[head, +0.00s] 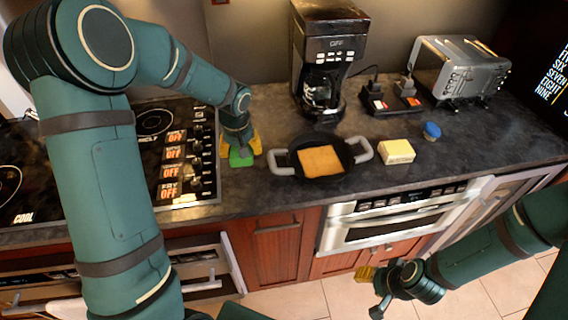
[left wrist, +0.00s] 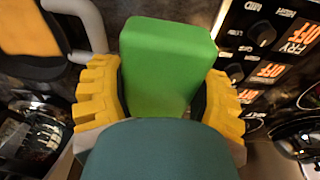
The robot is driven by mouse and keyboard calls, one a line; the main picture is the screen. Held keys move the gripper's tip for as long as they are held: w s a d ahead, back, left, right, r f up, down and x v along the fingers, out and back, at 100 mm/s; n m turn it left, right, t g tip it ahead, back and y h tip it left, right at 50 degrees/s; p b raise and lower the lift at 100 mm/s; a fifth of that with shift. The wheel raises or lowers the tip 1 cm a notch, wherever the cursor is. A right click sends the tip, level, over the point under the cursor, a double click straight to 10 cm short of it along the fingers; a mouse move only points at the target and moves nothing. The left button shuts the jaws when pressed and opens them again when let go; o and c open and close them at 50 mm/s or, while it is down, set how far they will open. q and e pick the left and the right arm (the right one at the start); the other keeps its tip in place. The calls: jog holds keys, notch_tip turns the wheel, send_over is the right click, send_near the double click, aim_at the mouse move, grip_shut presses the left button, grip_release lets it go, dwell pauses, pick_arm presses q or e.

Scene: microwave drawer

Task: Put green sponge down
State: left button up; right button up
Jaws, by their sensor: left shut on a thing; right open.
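The green sponge (head: 241,157) is between the yellow fingers of my left gripper (head: 240,152), at the counter between the stove and the black pan. In the left wrist view the green sponge (left wrist: 165,60) is a bright green block, with the yellow fingers of my left gripper (left wrist: 165,95) on both sides of it. My left gripper is shut on it. I cannot tell whether the sponge touches the counter. My right gripper (head: 370,288) is open and low at the right, over the floor in front of the cabinets.
A black pan (head: 282,158) with light handles holds an orange-brown slab (head: 320,161), right of the sponge. The stove (head: 150,190) is on the left. Free counter (head: 240,190) lies in front.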

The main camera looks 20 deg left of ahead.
aim_at(246, 176)
pick_arm(q)
jog(key=shift+d+r, duration=0.1)
jog(key=shift+r, duration=0.05)
jog(key=shift+n, duration=0.3)
notch_tip(246, 176, down, 10)
jog(key=shift+r, duration=0.15)
jog(key=shift+w, duration=0.1)
jog(key=shift+f, duration=0.3)
jog(key=o, duration=0.6)
